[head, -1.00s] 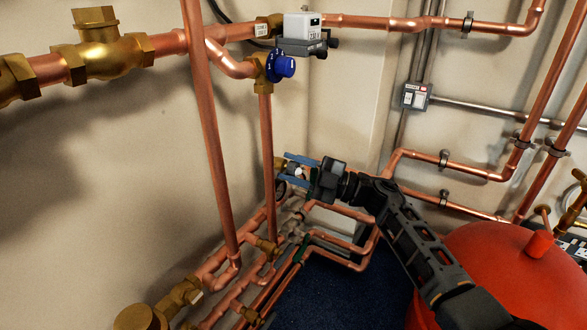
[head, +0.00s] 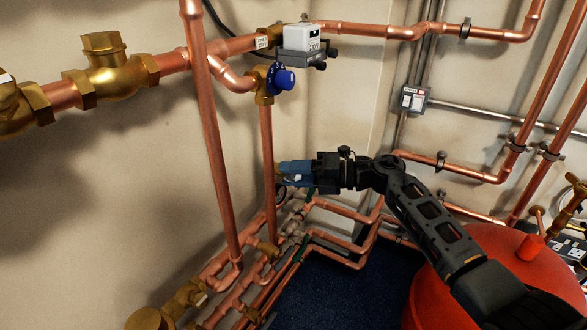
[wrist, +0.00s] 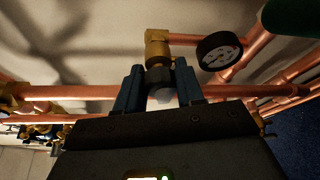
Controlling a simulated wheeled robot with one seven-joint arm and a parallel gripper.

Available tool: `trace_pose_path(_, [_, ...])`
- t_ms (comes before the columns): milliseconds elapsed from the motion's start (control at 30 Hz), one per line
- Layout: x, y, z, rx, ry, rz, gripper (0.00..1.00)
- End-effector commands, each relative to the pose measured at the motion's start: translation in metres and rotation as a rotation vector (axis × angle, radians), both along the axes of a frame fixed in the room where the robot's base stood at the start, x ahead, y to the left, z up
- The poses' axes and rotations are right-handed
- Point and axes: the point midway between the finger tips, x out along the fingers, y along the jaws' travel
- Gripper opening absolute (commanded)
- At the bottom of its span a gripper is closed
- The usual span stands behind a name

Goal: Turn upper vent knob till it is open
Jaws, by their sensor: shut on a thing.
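My gripper (head: 290,173) is at the low wall pipework in the head view, just right of the vertical copper pipe. In the wrist view my gripper (wrist: 160,82) has its two blue fingers on either side of a small dark knob with a pale end (wrist: 160,84). The fingers are shut on this vent knob. The knob sits on a brass fitting (wrist: 157,46). In the head view the fingers hide the knob. Whether it is the upper vent, and how far it is turned, I cannot tell.
A round dial gauge (wrist: 219,50) is close to the right finger. A vertical copper pipe (head: 267,135) runs beside the gripper. A blue numbered dial (head: 281,78) and a grey box (head: 303,42) are above. A red tank (head: 490,260) stands below my arm.

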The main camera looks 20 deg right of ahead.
Motion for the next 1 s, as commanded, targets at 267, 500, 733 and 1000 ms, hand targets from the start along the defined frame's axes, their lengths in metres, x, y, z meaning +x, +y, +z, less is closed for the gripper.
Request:
trace_pose_path(267, [0.0004, -0.0009, 0.0026, -0.182, -0.14, -0.004, 0.07])
trace_pose_path(500, [0.0004, -0.0008, 0.0021, -0.288, -0.225, -0.004, 0.07])
trace_pose_path(733, [0.0006, -0.0008, 0.001, -0.34, -0.266, -0.004, 0.07])
trace_pose_path(1000, [0.0008, -0.0007, 0.0004, -0.355, -0.278, -0.005, 0.07])
